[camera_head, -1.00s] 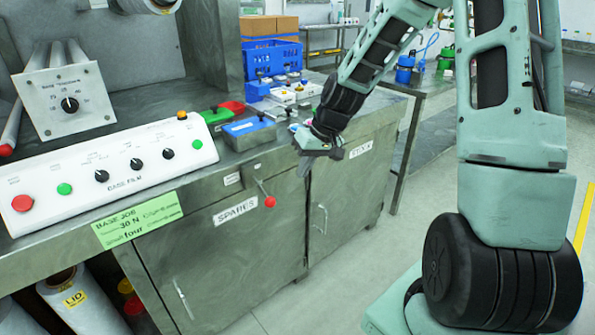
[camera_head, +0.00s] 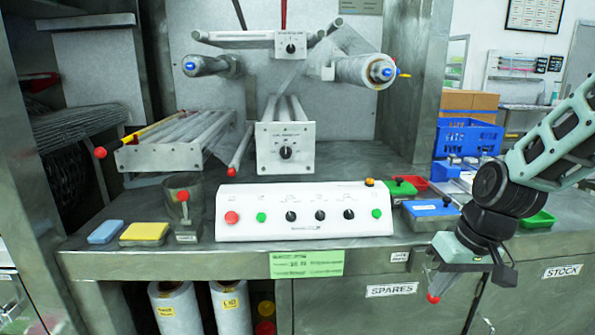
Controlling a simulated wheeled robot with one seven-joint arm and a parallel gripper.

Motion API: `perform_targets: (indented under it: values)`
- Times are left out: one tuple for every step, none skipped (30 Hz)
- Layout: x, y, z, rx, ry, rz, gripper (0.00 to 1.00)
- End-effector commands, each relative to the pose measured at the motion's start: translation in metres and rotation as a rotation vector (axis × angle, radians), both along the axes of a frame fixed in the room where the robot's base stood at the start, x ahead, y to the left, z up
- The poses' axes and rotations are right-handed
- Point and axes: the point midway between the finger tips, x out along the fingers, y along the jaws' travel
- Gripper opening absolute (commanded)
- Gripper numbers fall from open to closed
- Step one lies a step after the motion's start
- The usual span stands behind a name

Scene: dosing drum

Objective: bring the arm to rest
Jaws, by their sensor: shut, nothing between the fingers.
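My gripper (camera_head: 437,285) hangs at the end of my arm at the right, in front of the counter's front edge. Its fingers point down and to the left and are shut with nothing seen between them. A red knob shows right at the fingertips; I cannot tell from this view whether they touch it. The arm comes in from the right edge, bent down at the wrist, and hides part of the counter behind it.
A white control panel (camera_head: 300,229) with knobs and buttons stands mid-counter. A blue-lidded box (camera_head: 430,208), a green tray (camera_head: 538,219) and a blue crate (camera_head: 466,138) are near my arm. Yellow (camera_head: 144,232) and blue (camera_head: 106,231) pads lie left. Cupboards sit below.

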Motion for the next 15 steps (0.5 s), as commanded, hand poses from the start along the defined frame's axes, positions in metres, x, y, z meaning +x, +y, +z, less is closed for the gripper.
perform_targets:
  values:
    - [-0.017, 0.025, 0.014, -0.02, 0.008, 0.066, 0.0]
    - [-0.028, 0.037, 0.018, -0.032, 0.017, 0.097, 0.0]
    - [-0.041, 0.051, 0.025, -0.046, 0.025, 0.136, 0.0]
    - [-0.052, 0.061, 0.029, -0.057, 0.031, 0.166, 0.0]
    - [-0.064, 0.071, 0.034, -0.069, 0.038, 0.195, 0.0]
    - [-0.079, 0.082, 0.039, -0.085, 0.043, 0.235, 0.0]
    - [-0.09, 0.09, 0.044, -0.097, 0.047, 0.264, 0.0]
    - [-0.102, 0.097, 0.048, -0.109, 0.05, 0.291, 0.0]
    - [-0.117, 0.104, 0.053, -0.123, 0.053, 0.326, 0.0]
    - [-0.129, 0.109, 0.057, -0.135, 0.056, 0.351, 0.0]
    - [-0.139, 0.113, 0.06, -0.145, 0.057, 0.376, 0.0]
    - [-0.152, 0.118, 0.064, -0.159, 0.058, 0.406, 0.0]
    - [-0.161, 0.12, 0.067, -0.169, 0.06, 0.425, 0.0]
    - [-0.169, 0.122, 0.069, -0.176, 0.059, 0.442, 0.0]
    - [-0.178, 0.124, 0.072, -0.185, 0.06, 0.461, 0.0]
